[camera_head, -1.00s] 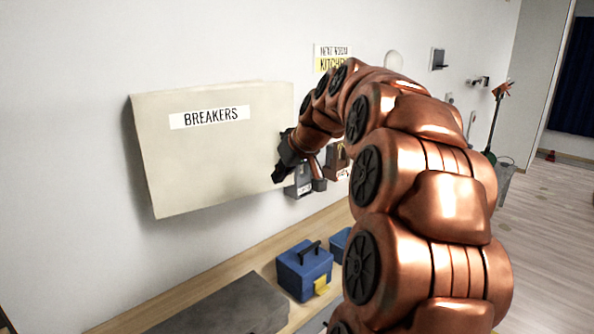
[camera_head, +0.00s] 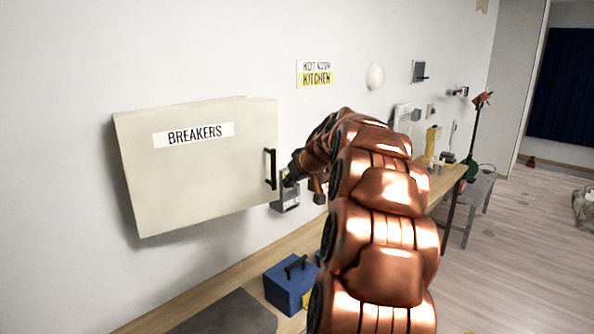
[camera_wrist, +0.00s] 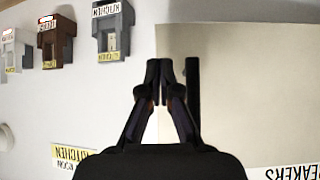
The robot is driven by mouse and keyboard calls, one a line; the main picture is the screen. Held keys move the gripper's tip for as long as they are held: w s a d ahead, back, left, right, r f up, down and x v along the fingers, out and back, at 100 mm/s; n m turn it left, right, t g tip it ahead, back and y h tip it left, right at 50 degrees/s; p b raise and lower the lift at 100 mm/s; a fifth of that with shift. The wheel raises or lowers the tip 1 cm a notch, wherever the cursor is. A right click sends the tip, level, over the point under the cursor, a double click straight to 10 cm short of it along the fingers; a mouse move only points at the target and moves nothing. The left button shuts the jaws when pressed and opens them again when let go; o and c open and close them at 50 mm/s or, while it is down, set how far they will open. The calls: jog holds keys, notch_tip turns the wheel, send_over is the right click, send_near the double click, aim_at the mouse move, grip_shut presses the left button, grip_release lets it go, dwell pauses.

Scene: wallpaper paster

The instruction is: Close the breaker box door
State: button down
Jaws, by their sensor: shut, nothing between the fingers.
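The breaker box door (camera_head: 200,170) is a beige panel labelled BREAKERS on the left wall. It covers the front of the box, and I see no clear gap along its edges. Its black handle (camera_head: 271,169) stands upright near the right edge. My gripper (camera_head: 286,174) is just right of the handle, partly hidden by my copper arm. In the wrist view the gripper (camera_wrist: 159,68) has its fingertips together and empty, beside the dark handle bar (camera_wrist: 193,90). I cannot tell whether they touch. The pale door (camera_wrist: 255,90) fills the right side there.
Small wall boxes (camera_head: 286,199) are mounted right of the breaker box, partly behind my arm. Below is a wooden bench (camera_head: 235,270) with a blue toolbox (camera_head: 290,284) and a dark grey case (camera_head: 230,315). Open floor (camera_head: 520,240) lies to the right.

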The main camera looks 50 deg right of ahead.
jog(key=w, duration=0.1)
jog(key=w+p, duration=0.1)
jog(key=w, duration=0.1)
jog(key=w+d, duration=0.1)
jog(key=shift+w+f+p, duration=0.15)
jog(key=shift+f+p, duration=0.1)
jog(key=shift+p, duration=0.1)
jog(key=shift+w, duration=0.1)
